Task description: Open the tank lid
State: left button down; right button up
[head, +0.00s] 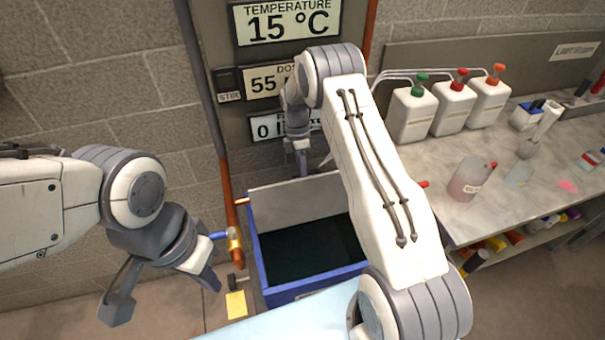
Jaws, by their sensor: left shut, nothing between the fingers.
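The tank (256,250) has a blue rim and stands below the display panel. Its top is uncovered and dark liquid (305,248) shows inside. A pale grey panel (295,204) stands upright along its back; I cannot tell whether it is the raised lid or the inner back wall. My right arm reaches across the tank's right side and hides part of it. My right gripper (302,163) points down just above the pale panel's top edge; its fingers are too small to read. My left gripper (212,283) is shut and empty, left of the tank's front left corner.
Displays (286,22) hang on the grey wall above the tank. A copper pipe with a blue-handled valve (233,239) runs beside the tank's left side. Floor at lower left is clear.

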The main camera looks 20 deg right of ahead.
jog(key=shift+o, duration=0.3)
jog(key=shift+w+r, duration=0.1)
jog(key=shift+r, duration=0.05)
jog(key=shift+r, duration=0.35)
notch_tip(320, 180, up, 3)
jog(key=shift+b, duration=0.8)
jog(key=s+d+r+b, duration=0.2)
jog(key=s+d+r, duration=0.5)
jog(key=s, duration=0.1)
jog(key=shift+s+d, duration=0.4)
